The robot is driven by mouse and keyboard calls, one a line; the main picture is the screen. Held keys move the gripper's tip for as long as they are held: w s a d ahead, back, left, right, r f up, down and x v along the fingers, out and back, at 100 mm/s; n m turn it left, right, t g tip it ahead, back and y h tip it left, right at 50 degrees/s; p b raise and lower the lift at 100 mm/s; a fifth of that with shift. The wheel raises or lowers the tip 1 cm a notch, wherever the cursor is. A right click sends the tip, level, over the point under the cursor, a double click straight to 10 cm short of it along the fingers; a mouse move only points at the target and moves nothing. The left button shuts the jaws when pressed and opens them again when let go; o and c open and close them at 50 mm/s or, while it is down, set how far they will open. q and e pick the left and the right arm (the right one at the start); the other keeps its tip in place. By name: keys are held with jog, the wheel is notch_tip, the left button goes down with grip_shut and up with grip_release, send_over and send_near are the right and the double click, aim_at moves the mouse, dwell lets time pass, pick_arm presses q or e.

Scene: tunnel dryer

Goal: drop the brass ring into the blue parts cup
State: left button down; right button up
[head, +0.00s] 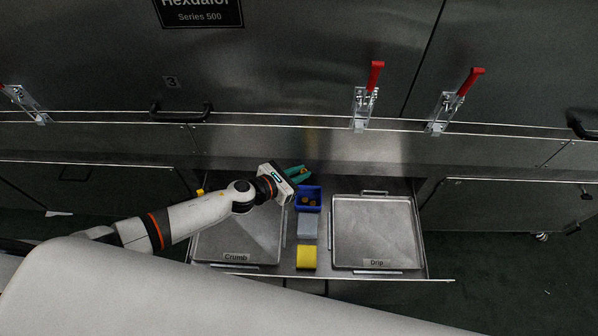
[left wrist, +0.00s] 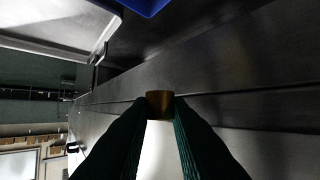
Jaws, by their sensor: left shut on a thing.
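My left gripper (head: 300,173) has green fingers and is shut on the brass ring (left wrist: 160,104), which sits between the fingertips in the left wrist view. In the head view the ring (head: 304,171) is a small brass spot at the fingertips. The blue parts cup (head: 308,207) stands in the open drawer, just below the gripper in the head view, with small brass-coloured pieces inside. A blue edge (left wrist: 146,5) also shows at the top of the left wrist view. The right gripper is not in view.
A grey cup (head: 307,226) and a yellow cup (head: 306,258) stand in line with the blue one. The Crumb tray (head: 235,258) lies to the left and the Drip tray (head: 376,262) to the right. The steel dryer front (head: 290,148) rises behind the drawer.

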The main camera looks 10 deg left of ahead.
pick_arm(q)
jog(key=c, duration=1.3)
grip_release()
jog(key=shift+c, duration=0.2)
jog(key=shift+o, duration=0.4)
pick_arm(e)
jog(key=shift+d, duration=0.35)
pick_arm(q)
jog(key=v, duration=1.2)
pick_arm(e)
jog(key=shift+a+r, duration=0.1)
